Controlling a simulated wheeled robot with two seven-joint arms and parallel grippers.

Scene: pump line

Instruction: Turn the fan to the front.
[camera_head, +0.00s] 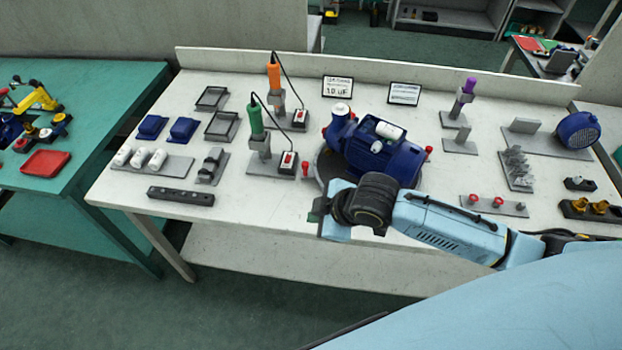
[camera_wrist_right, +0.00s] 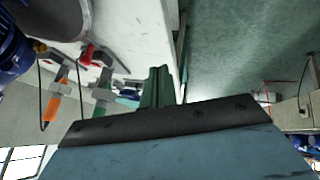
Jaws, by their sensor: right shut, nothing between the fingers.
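A blue pump motor (camera_head: 392,158) with a white-topped blue part at its left end sits on a dark round turntable (camera_head: 324,172) at the middle of the table. I cannot make out a fan on it. A blue round ribbed cover (camera_head: 578,130) rests on a grey holder at the far right. My right gripper (camera_head: 316,211) is shut and empty, at the table's front edge, in front of the turntable and apart from the motor. Its green fingers (camera_wrist_right: 157,87) show together in the right wrist view. My right arm hides the turntable's front. My left gripper is not in view.
Green (camera_head: 255,120) and orange-handled (camera_head: 274,76) tools on stands, with cables and switch boxes, stand left of the turntable. A purple-handled tool (camera_head: 468,86) stands behind right. A tray of red knobs (camera_head: 497,202) lies near my right arm. A black bar (camera_head: 181,196) lies front left.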

